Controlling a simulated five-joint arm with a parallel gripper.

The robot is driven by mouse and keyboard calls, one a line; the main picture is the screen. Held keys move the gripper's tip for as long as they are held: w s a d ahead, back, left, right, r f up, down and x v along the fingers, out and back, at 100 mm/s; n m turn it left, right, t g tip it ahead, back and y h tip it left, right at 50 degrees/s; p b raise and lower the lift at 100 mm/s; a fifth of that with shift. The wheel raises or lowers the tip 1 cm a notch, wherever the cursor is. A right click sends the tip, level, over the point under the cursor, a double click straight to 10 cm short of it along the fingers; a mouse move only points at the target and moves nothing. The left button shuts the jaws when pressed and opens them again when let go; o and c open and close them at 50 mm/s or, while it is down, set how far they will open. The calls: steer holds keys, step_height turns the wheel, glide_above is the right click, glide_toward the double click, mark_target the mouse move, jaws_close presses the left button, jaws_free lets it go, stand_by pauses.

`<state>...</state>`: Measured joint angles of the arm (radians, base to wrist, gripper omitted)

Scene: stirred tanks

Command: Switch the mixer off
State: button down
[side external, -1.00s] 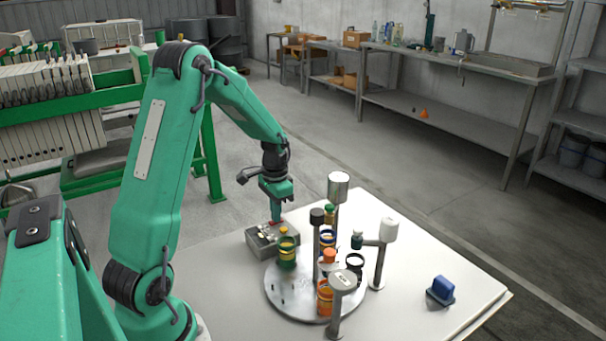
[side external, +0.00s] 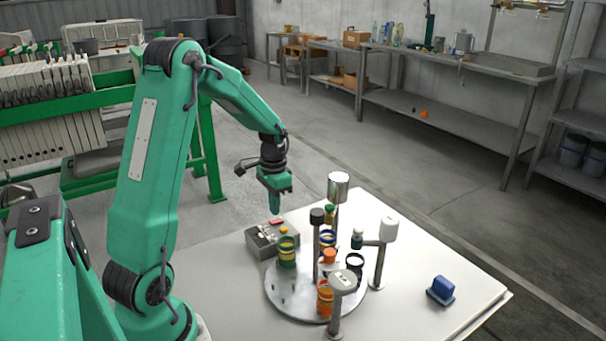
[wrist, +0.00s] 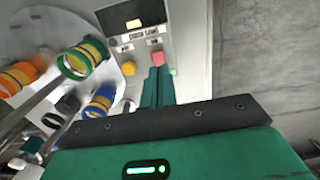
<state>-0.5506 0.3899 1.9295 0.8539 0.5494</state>
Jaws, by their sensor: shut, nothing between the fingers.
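The grey control box (side external: 262,243) stands at the back left of the white table. The red switch also shows in the side view (side external: 276,221).
A round metal plate (side external: 285,296) with several coloured jars and stirrer posts stands right beside the box. A blue block (side external: 440,290) lies at the table's right. The table's right rear is clear.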

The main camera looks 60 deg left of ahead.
mark_target(281, 220)
step_height(281, 220, up, 12)
steer(key=w, duration=0.1)
steer(key=shift+w+f, duration=0.2)
steer(key=shift+w, duration=0.2)
steer(key=shift+d, duration=0.1)
